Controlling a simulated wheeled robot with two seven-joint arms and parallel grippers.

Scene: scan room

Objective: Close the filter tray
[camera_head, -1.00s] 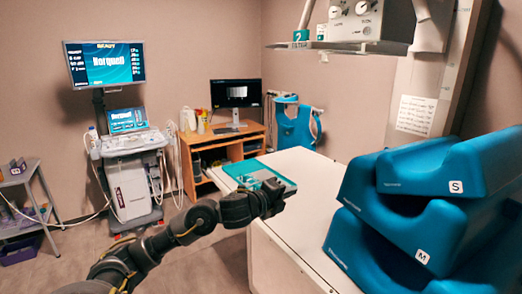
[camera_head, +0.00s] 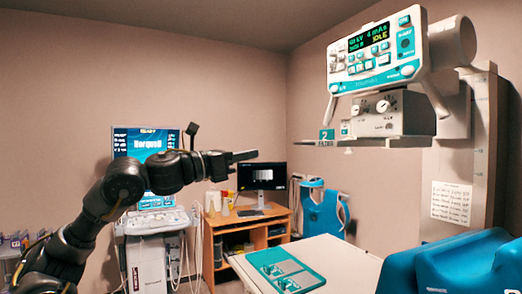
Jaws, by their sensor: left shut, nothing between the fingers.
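The filter tray (camera_head: 338,143) is a thin, flat plate under the grey box with two dials (camera_head: 391,113), below the X-ray head. It sticks out past the box's left side. Its outer end carries a teal tab (camera_head: 326,136) marked "2 FILTER". My left gripper (camera_head: 256,155) is shut and empty, raised in mid-air. Its fingers point right, toward the tab. In the picture the fingertips stop left of the tab and a little lower, with a clear gap. How far apart they are in depth is hard to tell. My right gripper is not in view.
The X-ray head (camera_head: 376,55) has a lit panel and handles, one hanging left of the box. A wooden desk (camera_head: 247,222) and monitor stand behind.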

